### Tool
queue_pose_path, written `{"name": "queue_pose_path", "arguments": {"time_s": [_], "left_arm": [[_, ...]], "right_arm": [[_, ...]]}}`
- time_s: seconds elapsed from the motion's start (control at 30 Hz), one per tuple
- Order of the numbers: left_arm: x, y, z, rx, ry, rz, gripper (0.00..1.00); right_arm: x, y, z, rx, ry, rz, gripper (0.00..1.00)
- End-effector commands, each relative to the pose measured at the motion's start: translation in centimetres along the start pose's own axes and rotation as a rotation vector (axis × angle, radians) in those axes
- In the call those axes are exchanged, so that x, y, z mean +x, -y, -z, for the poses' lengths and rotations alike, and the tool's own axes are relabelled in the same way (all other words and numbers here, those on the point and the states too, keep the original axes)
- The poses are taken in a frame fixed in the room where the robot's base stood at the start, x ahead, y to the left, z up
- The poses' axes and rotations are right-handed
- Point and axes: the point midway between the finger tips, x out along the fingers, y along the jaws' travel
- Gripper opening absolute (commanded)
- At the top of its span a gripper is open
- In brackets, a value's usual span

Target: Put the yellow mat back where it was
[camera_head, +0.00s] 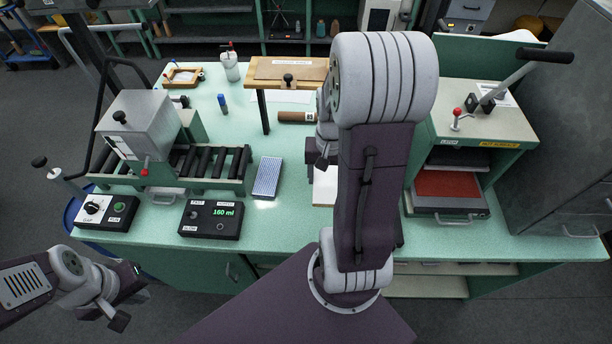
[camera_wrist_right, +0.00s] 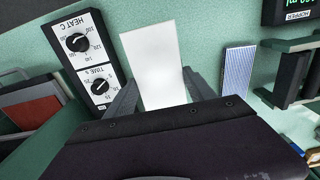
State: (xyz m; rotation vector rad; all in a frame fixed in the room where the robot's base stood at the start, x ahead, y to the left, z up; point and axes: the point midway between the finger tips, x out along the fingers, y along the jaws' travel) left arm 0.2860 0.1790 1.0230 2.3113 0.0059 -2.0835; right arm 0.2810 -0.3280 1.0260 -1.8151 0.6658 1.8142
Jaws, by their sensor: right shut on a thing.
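I see nothing clearly yellow that is a mat. A flat, whitish rectangular slab (camera_wrist_right: 152,60) stands out from between the fingers of my right gripper (camera_wrist_right: 160,88) in the right wrist view. The gripper is shut on its near end. In the head view part of a whitish slab (camera_head: 325,187) shows beside my right arm, which hides most of it and most of that gripper. My left gripper (camera_head: 122,300) is low at the left, off the table's front edge, and its jaws are unclear. A red mat (camera_head: 448,184) lies in the press at the right.
A blue-grey ribbed pad (camera_head: 267,177) lies on the green table, also in the wrist view (camera_wrist_right: 236,72). A heat and time control box (camera_wrist_right: 88,60) is close left of the slab. The hopper box (camera_head: 211,219), roller stand (camera_head: 205,163) and wooden gantry (camera_head: 288,69) stand around.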

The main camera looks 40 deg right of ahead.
Motion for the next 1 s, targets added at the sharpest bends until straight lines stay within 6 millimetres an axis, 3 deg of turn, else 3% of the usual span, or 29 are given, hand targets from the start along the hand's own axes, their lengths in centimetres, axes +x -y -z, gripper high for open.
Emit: {"name": "queue_pose_path", "arguments": {"time_s": [0.17,0.7,1.0], "left_arm": [[-0.1,0.0,0.0,0.000,0.000,0.000,0.00],[-1.3,0.0,0.1,0.000,0.000,0.000,0.00],[-1.5,0.0,0.1,0.000,0.000,0.000,0.00]], "right_arm": [[0.6,0.7,0.9,-0.004,0.002,0.000,0.17],[6.3,6.4,8.6,-0.003,0.001,0.000,0.17],[7.5,7.0,9.4,-0.002,0.002,-0.001,0.17]]}}
